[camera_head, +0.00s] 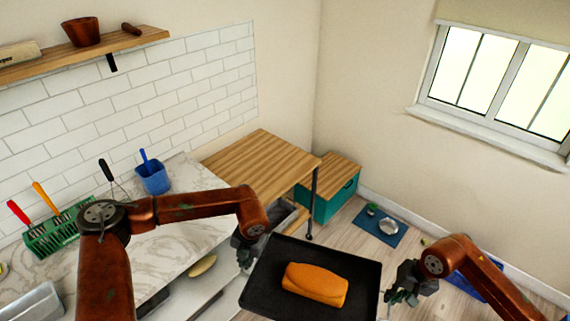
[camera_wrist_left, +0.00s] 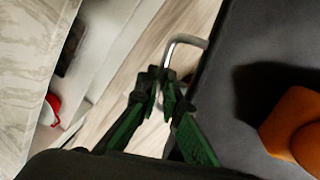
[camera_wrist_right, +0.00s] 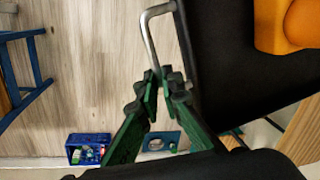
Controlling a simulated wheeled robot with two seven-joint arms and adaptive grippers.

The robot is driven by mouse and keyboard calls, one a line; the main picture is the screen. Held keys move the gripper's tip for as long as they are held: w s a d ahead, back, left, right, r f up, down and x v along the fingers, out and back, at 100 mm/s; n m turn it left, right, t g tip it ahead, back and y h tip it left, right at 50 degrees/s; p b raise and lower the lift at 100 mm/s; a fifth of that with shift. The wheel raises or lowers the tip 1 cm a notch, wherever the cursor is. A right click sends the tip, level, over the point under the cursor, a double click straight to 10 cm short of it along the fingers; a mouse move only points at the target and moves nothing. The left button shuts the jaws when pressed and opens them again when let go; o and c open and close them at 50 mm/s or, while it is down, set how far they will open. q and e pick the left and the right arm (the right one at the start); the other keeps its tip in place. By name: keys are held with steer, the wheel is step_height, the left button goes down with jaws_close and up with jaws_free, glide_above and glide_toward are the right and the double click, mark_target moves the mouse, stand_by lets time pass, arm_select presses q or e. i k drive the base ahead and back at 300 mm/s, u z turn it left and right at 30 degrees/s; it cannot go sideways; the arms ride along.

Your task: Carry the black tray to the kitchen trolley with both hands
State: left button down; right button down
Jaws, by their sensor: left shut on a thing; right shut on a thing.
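The black tray (camera_head: 262,295) is held up between my two grippers in the head view, with an orange loaf-shaped thing (camera_head: 315,284) lying on it. My left gripper (camera_head: 246,252) is at the tray's left side. In the left wrist view its fingers (camera_wrist_left: 164,92) are shut on a silver wire handle (camera_wrist_left: 190,40) of the tray. My right gripper (camera_head: 392,295) is at the tray's right side. In the right wrist view its fingers (camera_wrist_right: 163,80) are shut on the other silver handle (camera_wrist_right: 148,32). The wood-topped kitchen trolley (camera_head: 262,160) stands beyond the tray, against the tiled wall.
A marble-patterned counter (camera_head: 185,215) lies left, bearing a blue container (camera_head: 153,178) and a green rack (camera_head: 55,232). A teal box with a wooden lid (camera_head: 335,195) stands right of the trolley. A blue mat with bowls (camera_head: 380,225) is on the floor. A window (camera_head: 495,80) is right.

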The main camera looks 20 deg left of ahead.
mark_target(258, 162)
steer(key=z, duration=0.35)
steer(key=i, duration=2.7)
steer(key=u, duration=0.7)
steer(key=i, duration=0.55)
steer(key=u, duration=1.35)
steer(key=i, duration=0.6)
steer(key=u, duration=0.55)
